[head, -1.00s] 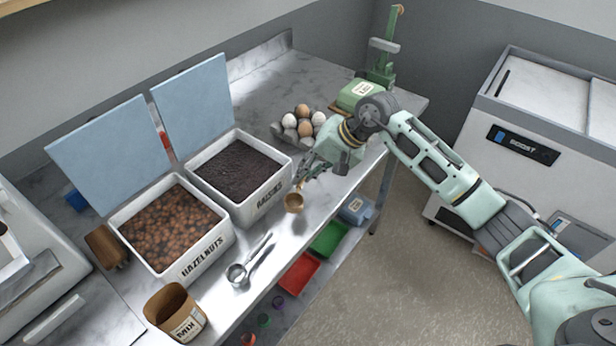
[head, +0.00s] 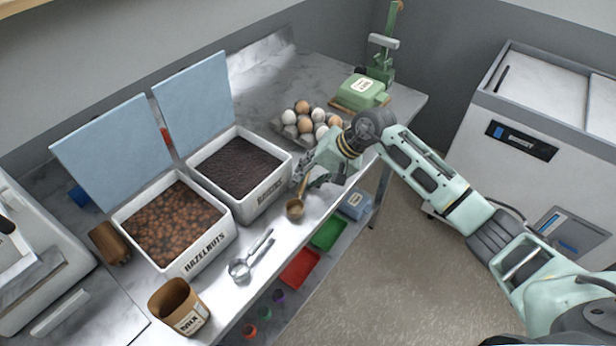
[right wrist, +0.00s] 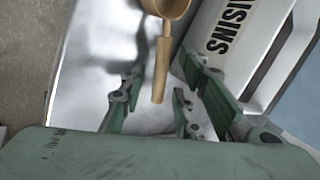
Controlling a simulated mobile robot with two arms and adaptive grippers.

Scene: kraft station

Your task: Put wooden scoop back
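The wooden scoop (head: 295,209) is near the counter's front edge, in front of the raisins bin, with its bowl toward the lower left and its handle up toward my right gripper (head: 307,178). In the right wrist view the scoop's handle (right wrist: 161,70) points back between the fingers of the right gripper (right wrist: 160,85). The fingers are spread, with a visible gap on both sides of the handle. I cannot tell whether the scoop touches the counter. My left gripper is not in view.
The raisins bin (head: 262,196) and hazelnuts bin (head: 205,254) stand open on the steel counter. A metal scoop (head: 240,268) and a brown mix cup (head: 180,307) are at the front. Eggs (head: 304,124) sit behind my right gripper. Coloured trays (head: 300,268) lie below.

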